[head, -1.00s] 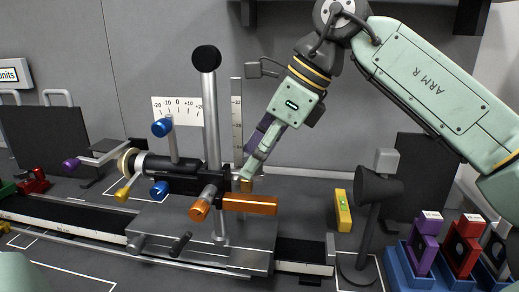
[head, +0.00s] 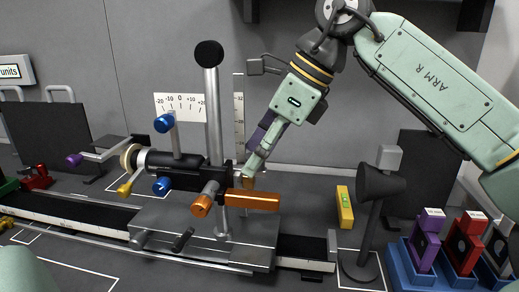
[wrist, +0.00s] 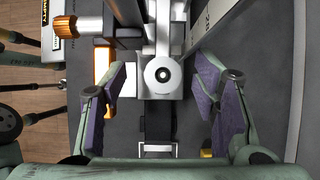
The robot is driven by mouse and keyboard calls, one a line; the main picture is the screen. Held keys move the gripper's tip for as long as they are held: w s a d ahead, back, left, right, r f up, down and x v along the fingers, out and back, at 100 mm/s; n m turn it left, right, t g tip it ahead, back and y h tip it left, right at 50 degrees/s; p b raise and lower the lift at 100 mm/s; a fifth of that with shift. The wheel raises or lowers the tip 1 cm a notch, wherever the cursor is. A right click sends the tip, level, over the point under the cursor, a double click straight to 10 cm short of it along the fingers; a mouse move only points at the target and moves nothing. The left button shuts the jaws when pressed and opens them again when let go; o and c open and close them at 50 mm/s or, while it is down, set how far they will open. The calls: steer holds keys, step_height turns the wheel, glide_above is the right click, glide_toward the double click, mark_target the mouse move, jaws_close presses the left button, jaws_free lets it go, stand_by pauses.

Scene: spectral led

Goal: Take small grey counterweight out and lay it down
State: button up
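A small light-grey piece with a rounded face and dark centre (wrist: 163,73) sits between my fingers in the wrist view. It could be the counterweight, but I cannot tell for certain. My gripper (wrist: 157,88) is open, with its purple-padded fingers on either side of the piece and visible gaps. In the head view, my gripper (head: 248,178) points down at the right end of the black optical tube (head: 178,170), just above the orange bar (head: 252,200). There the fingers hide the grey piece.
A tall post (head: 213,120) stands close left of my gripper. A black lamp-like stand (head: 375,210), a yellow level (head: 345,206) and a blue rack (head: 428,268) are to the right. Dark tabletop between the orange bar and the level is clear.

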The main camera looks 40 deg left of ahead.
steer(key=shift+r, duration=0.1)
steer(key=p+v, duration=0.1)
steer(key=v, duration=0.9)
steer(key=shift+w+d+r, duration=0.15)
steer(key=shift+r, duration=0.15)
